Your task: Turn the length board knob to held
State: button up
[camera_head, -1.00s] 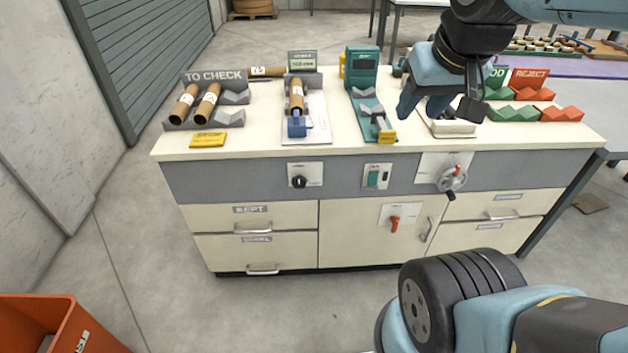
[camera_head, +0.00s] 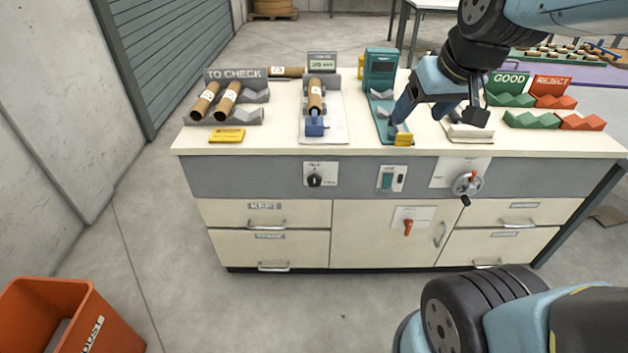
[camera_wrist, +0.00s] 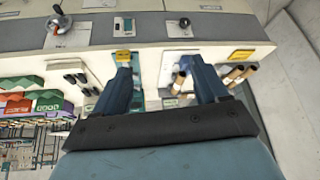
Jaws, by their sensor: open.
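A black knob (camera_head: 315,180) sits on a white plate on the grey front panel, below the length board (camera_head: 337,126), which bears a brown tube and a blue block. I take it as the length board knob; its pointer is too small to read. It also shows in the wrist view (camera_wrist: 184,23), where the bench appears upside down. My gripper (camera_head: 436,114) is open and empty, above the bench top, to the right of and higher than the knob. In the wrist view my gripper (camera_wrist: 156,66) has its two fingers spread apart.
A teal switch (camera_head: 387,180), a crank wheel (camera_head: 466,184) and a red handle (camera_head: 408,227) are on the bench front. An orange bin (camera_head: 60,315) stands front left. Floor before the drawers is clear.

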jog(key=w+a+f+n, duration=0.3)
jog(key=w+a+f, duration=0.4)
jog(key=f, duration=0.3)
jog(key=w+a+f+n, duration=0.3)
jog(key=w+a+f, duration=0.4)
jog(key=w+f, duration=0.15)
jog(key=n+t+h, duration=0.5)
jog(key=n+t, duration=0.4)
jog(key=n, duration=0.8)
send_near(314, 183)
jog(key=s+d+f, duration=0.3)
jog(key=s, duration=0.1)
jog(key=a+n+t+y, duration=0.1)
jog(key=n+t+y, duration=0.2)
jog(key=n, duration=0.4)
jog(key=w, duration=1.3)
jog(key=shift+d+r, duration=0.1)
jog(key=shift+r, duration=0.1)
jog(key=shift+c, duration=0.4)
